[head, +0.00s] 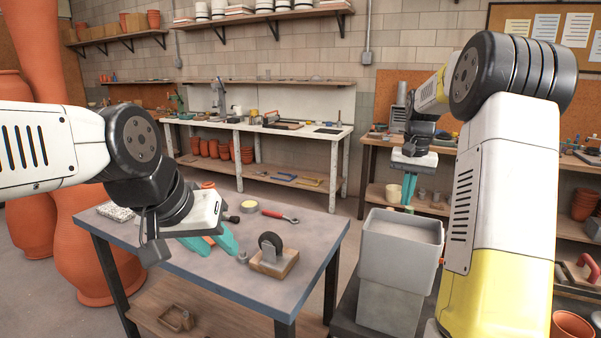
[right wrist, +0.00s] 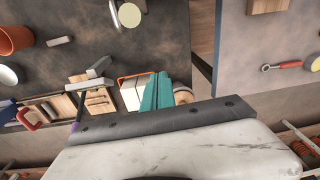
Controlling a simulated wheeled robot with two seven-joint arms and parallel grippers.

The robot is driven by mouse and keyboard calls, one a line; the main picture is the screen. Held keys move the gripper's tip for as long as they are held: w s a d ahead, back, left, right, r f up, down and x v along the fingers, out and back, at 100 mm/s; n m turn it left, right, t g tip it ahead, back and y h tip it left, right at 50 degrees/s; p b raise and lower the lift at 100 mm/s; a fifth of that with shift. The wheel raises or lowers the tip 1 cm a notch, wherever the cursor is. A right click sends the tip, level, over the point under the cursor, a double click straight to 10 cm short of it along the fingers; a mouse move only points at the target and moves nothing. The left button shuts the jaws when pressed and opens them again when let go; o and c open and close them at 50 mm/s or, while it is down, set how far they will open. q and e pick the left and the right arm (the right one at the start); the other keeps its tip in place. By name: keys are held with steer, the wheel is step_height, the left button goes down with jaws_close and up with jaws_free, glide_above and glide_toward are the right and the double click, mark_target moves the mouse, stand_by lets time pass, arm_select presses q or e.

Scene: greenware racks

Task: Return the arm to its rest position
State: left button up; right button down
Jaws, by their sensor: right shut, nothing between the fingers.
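My right arm comes in at the right of the head view, its forearm reaching toward the back. Its gripper (head: 409,190) points down, its teal fingers together and empty, appearing above and behind the grey bin (head: 385,265). The closed teal fingers also show in the right wrist view (right wrist: 157,92), with nothing held. My left gripper (head: 212,243) hangs low over the grey-topped table (head: 310,235), its teal fingers spread apart. An orange thing shows between or behind them; I cannot tell which.
A caster on a wooden block (head: 273,262), a red-handled wrench (head: 279,216) and a yellow-topped round item (head: 249,206) are on the table. Large terracotta pots (head: 95,255) stand at the left. A white workbench (head: 290,130) and a wooden bench (head: 375,143) line the wall.

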steer(key=s+a+r+n+t, duration=0.2)
steer(key=s+a+r, duration=0.45)
steer(key=s, duration=0.25)
steer(key=s+a+n+t+y, duration=0.1)
steer(key=s+a, duration=0.3)
steer(key=s, duration=0.6)
steer(key=s+a+f+n+t+y, duration=0.1)
steer(key=s+a, duration=0.3)
steer(key=s, duration=0.6)
steer(key=shift+f+n+t, duration=0.25)
steer(key=shift+n+t, duration=0.25)
steer(key=shift+t, duration=0.2)
